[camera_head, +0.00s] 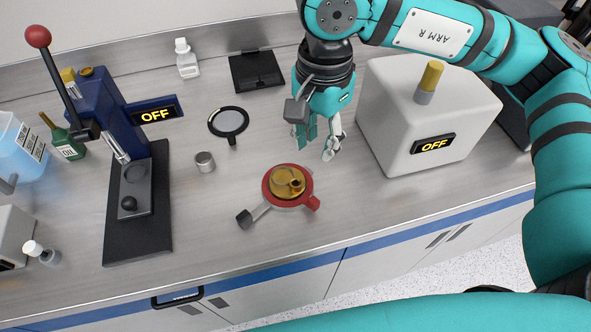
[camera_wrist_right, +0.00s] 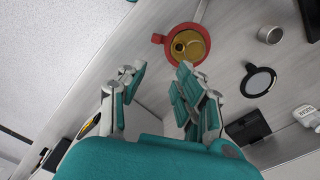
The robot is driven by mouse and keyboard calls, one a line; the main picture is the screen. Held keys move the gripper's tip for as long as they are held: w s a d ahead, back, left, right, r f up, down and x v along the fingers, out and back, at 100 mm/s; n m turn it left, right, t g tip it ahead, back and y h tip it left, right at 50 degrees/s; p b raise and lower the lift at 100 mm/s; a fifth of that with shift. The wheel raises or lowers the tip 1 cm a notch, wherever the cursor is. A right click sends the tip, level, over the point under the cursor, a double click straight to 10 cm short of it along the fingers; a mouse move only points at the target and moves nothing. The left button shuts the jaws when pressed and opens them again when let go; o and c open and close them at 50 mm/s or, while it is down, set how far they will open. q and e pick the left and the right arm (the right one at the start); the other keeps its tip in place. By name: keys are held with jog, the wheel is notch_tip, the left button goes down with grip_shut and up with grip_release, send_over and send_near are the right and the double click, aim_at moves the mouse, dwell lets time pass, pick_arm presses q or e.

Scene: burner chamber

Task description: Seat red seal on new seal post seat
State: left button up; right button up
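A red ring with a tab, which looks like the red seal (camera_head: 314,204), surrounds a round brass fitting (camera_head: 287,182) on the bench. In the right wrist view the red ring (camera_wrist_right: 170,58) and brass fitting (camera_wrist_right: 190,44) appear beyond the fingertips. I cannot tell whether the ring is fully seated or which part is the new seal post seat. My right gripper (camera_head: 318,148) is open and empty, above and behind the fitting, apart from it. Its spread fingers (camera_wrist_right: 160,76) show in the wrist view. My left gripper is not in view.
A white box with an OFF display (camera_head: 395,140) stands right of the gripper. A blue press (camera_head: 110,120) stands left. A grey cup (camera_head: 204,162), round black-rimmed disc (camera_head: 228,121) and black tray (camera_head: 256,70) lie behind.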

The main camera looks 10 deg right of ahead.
jog(key=p, duration=0.4)
send_over(314, 200)
notch_tip(314, 200, down, 12)
jog(key=shift+w+r, duration=0.1)
jog(key=shift+r, duration=0.15)
jog(key=shift+f, duration=0.5)
notch_tip(314, 200, down, 4)
jog(key=shift+r+p, duration=0.15)
jog(key=shift+p, duration=0.95)
jog(key=shift+s+f, duration=0.2)
jog(key=shift+f, duration=0.2)
jog(key=shift+c, duration=0.3)
grip_shut()
